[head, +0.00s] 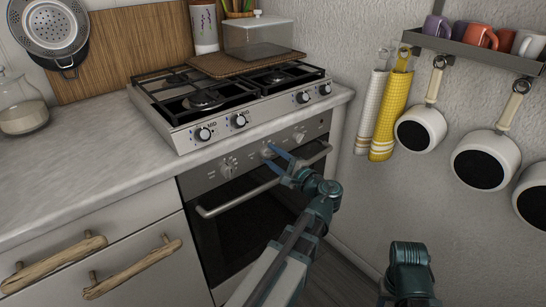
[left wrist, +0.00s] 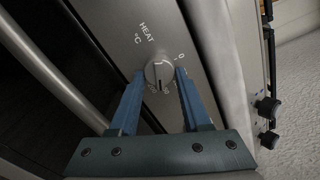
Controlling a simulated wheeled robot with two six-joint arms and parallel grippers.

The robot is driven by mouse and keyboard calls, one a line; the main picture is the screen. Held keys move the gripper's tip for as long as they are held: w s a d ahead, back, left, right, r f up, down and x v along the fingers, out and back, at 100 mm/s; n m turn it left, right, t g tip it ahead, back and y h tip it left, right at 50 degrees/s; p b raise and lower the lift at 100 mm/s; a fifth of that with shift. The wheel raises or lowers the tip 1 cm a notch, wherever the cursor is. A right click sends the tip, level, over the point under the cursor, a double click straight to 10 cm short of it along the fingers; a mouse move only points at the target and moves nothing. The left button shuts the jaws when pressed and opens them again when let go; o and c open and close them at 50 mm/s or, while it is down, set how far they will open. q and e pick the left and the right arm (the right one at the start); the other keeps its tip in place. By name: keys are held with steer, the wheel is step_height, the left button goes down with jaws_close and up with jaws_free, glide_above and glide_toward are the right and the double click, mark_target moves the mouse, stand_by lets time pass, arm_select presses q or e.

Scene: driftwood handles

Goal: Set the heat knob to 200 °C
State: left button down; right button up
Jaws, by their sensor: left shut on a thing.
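The heat knob (left wrist: 159,71) is a round silver knob on the oven's grey front panel, beside the printed words HEAT and °C. A 0 mark shows to its upper right in the left wrist view. My left gripper (left wrist: 160,74) has its two blue fingers on either side of the knob, shut on it. A dark line shows on the knob's face, but I cannot read the setting; the lower scale marks are partly hidden. In the head view my left gripper (head: 269,150) is at the oven panel and hides most of this knob. My right gripper's fingers are not visible.
The oven door handle (head: 240,199) runs below the panel, near my left gripper. Another panel knob (head: 228,169) is to the left. The hob (head: 235,100) with its own front knobs sits above.

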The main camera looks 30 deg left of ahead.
arm_select(q)
steer(key=m, duration=0.5)
steer(key=shift+s+f+m, duration=0.1)
steer(key=shift+f+m, duration=0.05)
steer(key=shift+m, duration=0.55)
steer(key=shift+c, duration=1.8)
jaws_free()
steer(key=v, duration=1.4)
steer(key=shift+a+f, duration=0.1)
